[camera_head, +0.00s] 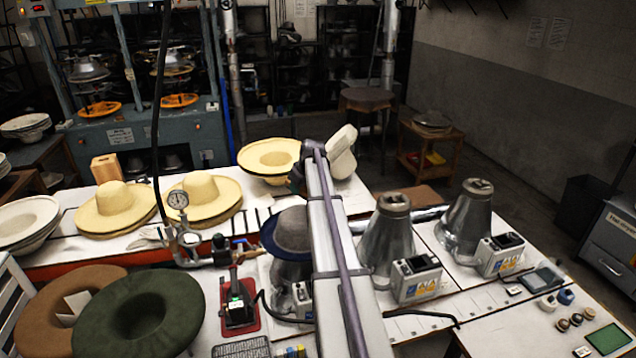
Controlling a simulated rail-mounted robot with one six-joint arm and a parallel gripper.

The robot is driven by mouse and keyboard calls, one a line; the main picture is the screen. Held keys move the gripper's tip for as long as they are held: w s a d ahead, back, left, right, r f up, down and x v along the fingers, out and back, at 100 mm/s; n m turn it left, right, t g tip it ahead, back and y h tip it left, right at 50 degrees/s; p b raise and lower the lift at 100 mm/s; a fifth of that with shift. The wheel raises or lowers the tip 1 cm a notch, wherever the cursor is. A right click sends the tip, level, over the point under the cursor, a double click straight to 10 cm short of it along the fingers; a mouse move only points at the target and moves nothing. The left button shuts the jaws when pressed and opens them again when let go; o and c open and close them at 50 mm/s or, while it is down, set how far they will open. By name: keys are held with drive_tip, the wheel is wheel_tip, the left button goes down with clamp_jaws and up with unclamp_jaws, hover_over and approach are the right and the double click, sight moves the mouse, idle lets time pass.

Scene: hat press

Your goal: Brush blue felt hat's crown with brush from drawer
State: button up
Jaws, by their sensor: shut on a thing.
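The blue felt hat (290,232) has a dark blue brim and a greyer crown. It sits on a metal form on the white bench, left of my arm, and its right side is hidden behind the arm. My long arm link rises from the bottom edge to a dark joint above the hat. My gripper cannot be made out; the arm may cover it. No brush can be made out. A grey cabinet with a drawer (606,266) stands at the right edge, and its drawer looks shut.
Metal cones (389,240) with control boxes stand right of my arm. Straw hats (115,205) and brown and green felt hats (140,312) lie at left. A pressure gauge (178,200) with pipes and a red-based device (239,305) stand left of the blue hat.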

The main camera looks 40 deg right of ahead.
sight(302, 210)
drive_tip(key=shift+w+a+f+b, duration=0.1)
drive_tip(key=shift+a+f+b, duration=0.1)
drive_tip(key=shift+f+b, duration=0.15)
wheel_tip(302, 210, down, 8)
drive_tip(key=b, duration=0.7)
drive_tip(key=shift+r, duration=0.25)
drive_tip(key=shift+f+b, duration=0.4)
drive_tip(key=shift+b, duration=0.25)
drive_tip(key=shift+a, duration=0.2)
drive_tip(key=shift+a, duration=0.9)
drive_tip(key=shift+d, duration=0.1)
drive_tip(key=shift+d, duration=1.95)
